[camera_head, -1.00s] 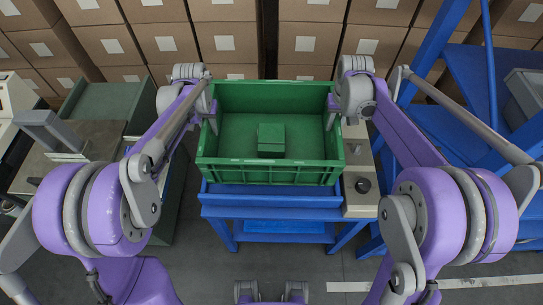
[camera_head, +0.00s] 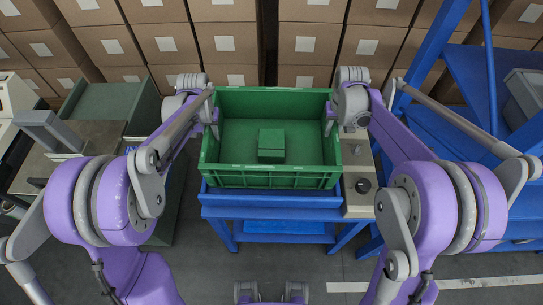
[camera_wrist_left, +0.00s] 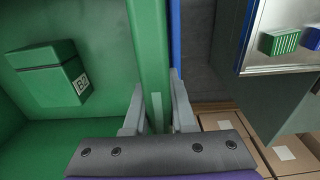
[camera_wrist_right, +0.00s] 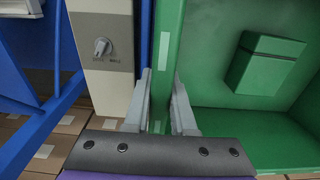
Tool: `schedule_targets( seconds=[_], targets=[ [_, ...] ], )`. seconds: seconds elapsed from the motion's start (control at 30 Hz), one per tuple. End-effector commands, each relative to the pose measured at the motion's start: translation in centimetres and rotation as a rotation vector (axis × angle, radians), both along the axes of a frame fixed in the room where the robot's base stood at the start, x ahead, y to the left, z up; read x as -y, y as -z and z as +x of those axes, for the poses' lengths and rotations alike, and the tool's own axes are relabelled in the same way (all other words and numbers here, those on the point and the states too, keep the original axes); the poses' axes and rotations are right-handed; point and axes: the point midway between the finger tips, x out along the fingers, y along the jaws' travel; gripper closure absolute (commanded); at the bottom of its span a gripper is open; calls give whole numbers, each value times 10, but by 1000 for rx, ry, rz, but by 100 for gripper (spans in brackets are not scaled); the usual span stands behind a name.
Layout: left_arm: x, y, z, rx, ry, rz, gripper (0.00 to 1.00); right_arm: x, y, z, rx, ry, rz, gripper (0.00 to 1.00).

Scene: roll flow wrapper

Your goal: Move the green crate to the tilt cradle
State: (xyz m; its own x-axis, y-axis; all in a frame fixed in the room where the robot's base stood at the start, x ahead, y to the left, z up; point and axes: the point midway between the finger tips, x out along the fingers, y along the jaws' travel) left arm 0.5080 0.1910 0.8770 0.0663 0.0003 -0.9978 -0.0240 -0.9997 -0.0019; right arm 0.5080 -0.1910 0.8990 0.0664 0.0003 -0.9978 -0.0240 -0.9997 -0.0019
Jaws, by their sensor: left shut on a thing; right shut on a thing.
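The green crate (camera_head: 270,178) is in the middle of the head view, upright, over the blue tilt cradle (camera_head: 270,201). A green lidded box (camera_head: 271,140) sits inside it; its label reads B2 in the left wrist view (camera_wrist_left: 50,80). My left gripper (camera_head: 212,124) is shut on the crate's left wall, with a finger on each side of the wall (camera_wrist_left: 150,60). My right gripper (camera_head: 331,122) is shut on the right wall in the same way, as the right wrist view shows (camera_wrist_right: 168,60). The crate hides the cradle's top, so I cannot tell whether they touch.
A blue rack (camera_head: 470,130) is at the right, and a green-grey cabinet (camera_head: 110,100) at the left. Stacked cardboard boxes (camera_head: 235,42) stand behind. Grey floor lies open in front.

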Motion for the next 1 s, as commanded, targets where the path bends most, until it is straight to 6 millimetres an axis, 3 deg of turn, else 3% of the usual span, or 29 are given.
schedule_targets(
  seconds=[0.27, 0.3, 0.43, 1.0],
  targets=[
    [0, 14, 0, 1, 0, 0, 100, 0, 14, 0, 0, 0, 0, 100],
    [0, 14, 0, 0, 0, 0, 69, 0, 14, 0, 0, 0, 0, 69],
    [0, 13, 0, 0, 0, 0, 46, 0, 13, 0, 0, 0, 0, 46],
    [0, 8, 0, 0, 0, 0, 46, 0, 13, 0, 0, 0, 0, 46]
  ],
)
